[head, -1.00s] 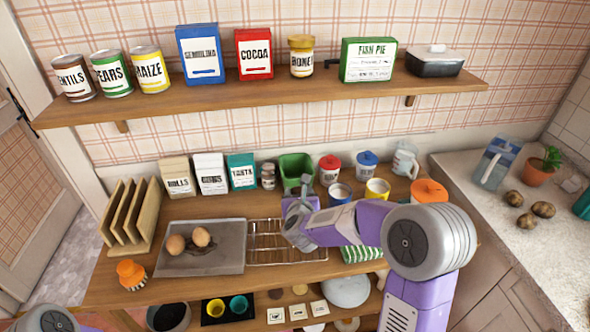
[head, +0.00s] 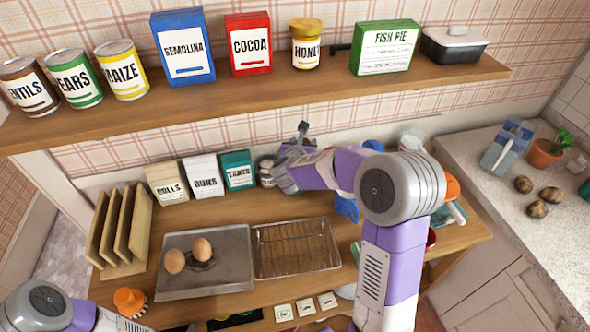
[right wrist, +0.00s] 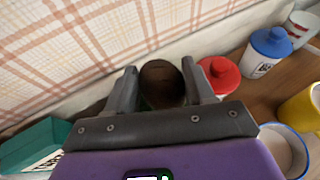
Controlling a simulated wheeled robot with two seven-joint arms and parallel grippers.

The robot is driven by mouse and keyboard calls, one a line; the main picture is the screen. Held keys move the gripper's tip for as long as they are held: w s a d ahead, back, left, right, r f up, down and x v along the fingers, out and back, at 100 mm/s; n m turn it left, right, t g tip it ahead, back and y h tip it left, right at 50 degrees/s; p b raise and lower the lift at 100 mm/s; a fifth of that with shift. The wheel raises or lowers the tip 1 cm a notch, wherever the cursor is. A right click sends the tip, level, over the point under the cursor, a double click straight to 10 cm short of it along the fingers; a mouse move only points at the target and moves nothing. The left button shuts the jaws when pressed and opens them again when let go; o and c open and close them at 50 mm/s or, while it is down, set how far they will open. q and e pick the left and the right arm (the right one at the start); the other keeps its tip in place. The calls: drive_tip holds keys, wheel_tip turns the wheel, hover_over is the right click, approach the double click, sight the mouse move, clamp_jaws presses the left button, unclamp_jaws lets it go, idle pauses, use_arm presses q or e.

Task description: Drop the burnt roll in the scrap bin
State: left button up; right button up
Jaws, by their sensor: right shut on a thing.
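My right gripper (head: 302,140) is raised over the back of the worktop, in front of the wall. In the right wrist view the gripper (right wrist: 162,88) is shut on a dark brown, rounded burnt roll (right wrist: 162,80), held between its two fingers. In the head view my arm and gripper hide the green bin, and I cannot make out the roll there. A sliver of green (right wrist: 144,104) shows below the roll in the wrist view, seemingly the bin. My left gripper is out of view; only part of that arm shows at lower left.
Two light-brown round items (head: 174,261) sit on a grey tray (head: 230,280) beside an empty wire rack (head: 295,250). Boxes (head: 205,175) and a red-lidded jar (right wrist: 220,72) stand near the gripper. A loaded shelf (head: 260,97) runs above.

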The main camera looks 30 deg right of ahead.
drive_tip(key=shift+s+f, duration=0.2)
drive_tip(key=shift+f, duration=0.35)
wheel_tip(320, 180, down, 4)
drive_tip(key=b, duration=0.2)
drive_tip(key=shift+w+f+b, duration=0.1)
drive_tip(key=shift+b, duration=0.3)
drive_tip(key=o, duration=1.2)
drive_tip(key=v, duration=0.7)
drive_tip(key=shift+a, duration=0.15)
